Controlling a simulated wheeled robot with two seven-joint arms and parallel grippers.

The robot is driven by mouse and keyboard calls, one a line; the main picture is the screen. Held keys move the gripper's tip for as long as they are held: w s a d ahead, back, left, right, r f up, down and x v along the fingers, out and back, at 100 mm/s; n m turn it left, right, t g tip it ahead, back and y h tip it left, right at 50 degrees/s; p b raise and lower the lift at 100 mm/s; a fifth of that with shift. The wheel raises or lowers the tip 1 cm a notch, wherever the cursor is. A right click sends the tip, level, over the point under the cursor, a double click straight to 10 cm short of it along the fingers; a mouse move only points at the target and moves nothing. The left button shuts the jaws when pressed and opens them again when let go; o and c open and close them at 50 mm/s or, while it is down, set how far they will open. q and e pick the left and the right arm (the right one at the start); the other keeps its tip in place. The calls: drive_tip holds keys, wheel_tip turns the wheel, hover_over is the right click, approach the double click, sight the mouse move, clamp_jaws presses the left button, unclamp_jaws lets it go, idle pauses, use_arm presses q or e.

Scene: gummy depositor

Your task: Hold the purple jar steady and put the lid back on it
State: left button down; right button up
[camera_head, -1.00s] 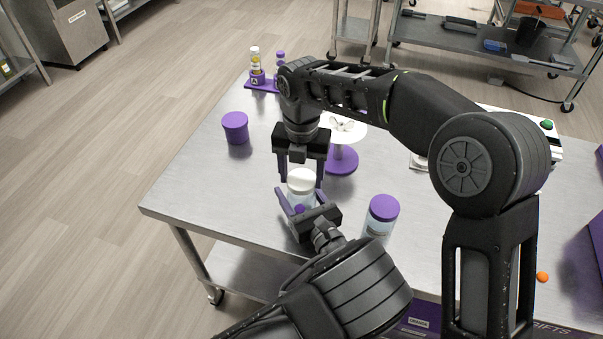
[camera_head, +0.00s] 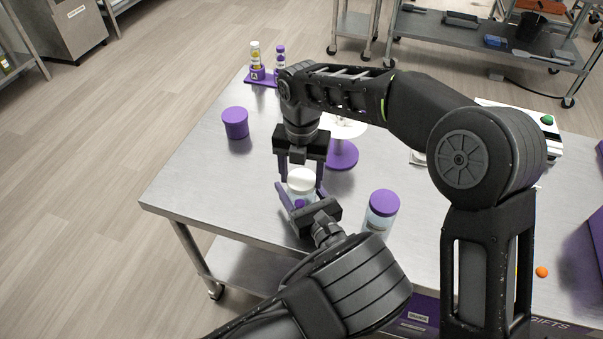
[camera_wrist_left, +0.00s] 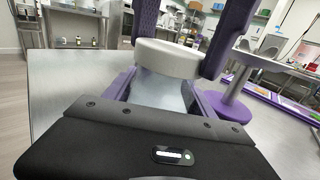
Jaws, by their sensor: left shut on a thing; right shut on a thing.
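A clear jar (camera_head: 298,203) with something purple low on its near side stands near the table's front left. My left gripper (camera_head: 301,194) is shut on its body; the left wrist view shows the jar (camera_wrist_left: 158,93) between the purple fingers. A white lid (camera_head: 300,179) sits level at the jar's top. My right gripper (camera_head: 302,182) reaches down from above and is shut on the lid, one finger on each side. In the left wrist view the lid (camera_wrist_left: 168,58) meets the jar top with no clear gap; I cannot tell whether it is fully seated.
A purple lidded tub (camera_head: 235,123) stands to the left. A clear jar with a purple lid (camera_head: 383,207) stands close to the right. A white-topped purple stand (camera_head: 342,155) is behind my right gripper. A purple rack with small bottles (camera_head: 262,77) is at the far left corner.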

drive_tip(key=shift+f, duration=0.55)
idle(0.4)
